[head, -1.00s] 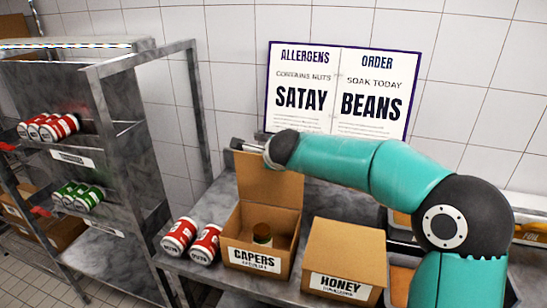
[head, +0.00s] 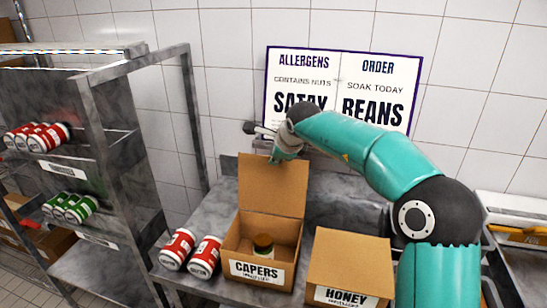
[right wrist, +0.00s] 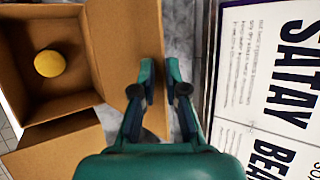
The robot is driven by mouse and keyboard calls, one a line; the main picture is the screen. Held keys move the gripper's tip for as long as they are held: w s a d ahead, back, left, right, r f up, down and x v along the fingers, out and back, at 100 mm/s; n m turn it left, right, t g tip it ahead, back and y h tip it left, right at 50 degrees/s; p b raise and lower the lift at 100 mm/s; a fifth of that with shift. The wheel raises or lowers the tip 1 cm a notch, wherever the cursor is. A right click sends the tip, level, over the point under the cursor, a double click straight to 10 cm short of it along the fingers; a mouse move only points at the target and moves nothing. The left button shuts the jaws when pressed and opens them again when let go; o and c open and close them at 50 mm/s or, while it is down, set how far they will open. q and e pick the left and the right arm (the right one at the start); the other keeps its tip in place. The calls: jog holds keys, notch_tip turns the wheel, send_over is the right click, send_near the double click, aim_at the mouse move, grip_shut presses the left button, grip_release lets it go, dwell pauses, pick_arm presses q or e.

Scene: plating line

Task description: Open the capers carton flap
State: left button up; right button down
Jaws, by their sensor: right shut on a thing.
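The capers carton (head: 258,270) stands on the steel counter with its flap (head: 272,188) raised upright at the back. Its inside is open to view, and a jar with a yellow lid (right wrist: 50,63) stands in it. My right gripper (head: 284,155) is at the top edge of the flap, near its middle. In the right wrist view its two fingers (right wrist: 163,85) are on either side of the flap's edge, shut on it. My left gripper is not in view.
The honey carton (head: 345,265) stands shut close to the right of the capers carton. Two red-and-white cans (head: 190,252) lie to its left. A sign (head: 343,85) is behind the flap. A steel rack (head: 70,175) with cans stands at left.

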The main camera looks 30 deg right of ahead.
jog(key=shift+s+d+f, duration=0.1)
jog(key=shift+s+f, duration=0.05)
jog(key=shift+f, duration=0.4)
jog(key=c, duration=1.5)
grip_release()
jog(key=shift+o, duration=0.8)
jog(key=shift+d, duration=0.15)
jog(key=shift+r, duration=0.2)
jog(key=v, duration=1.1)
jog(key=shift+r, duration=0.25)
jog(key=shift+s, duration=0.1)
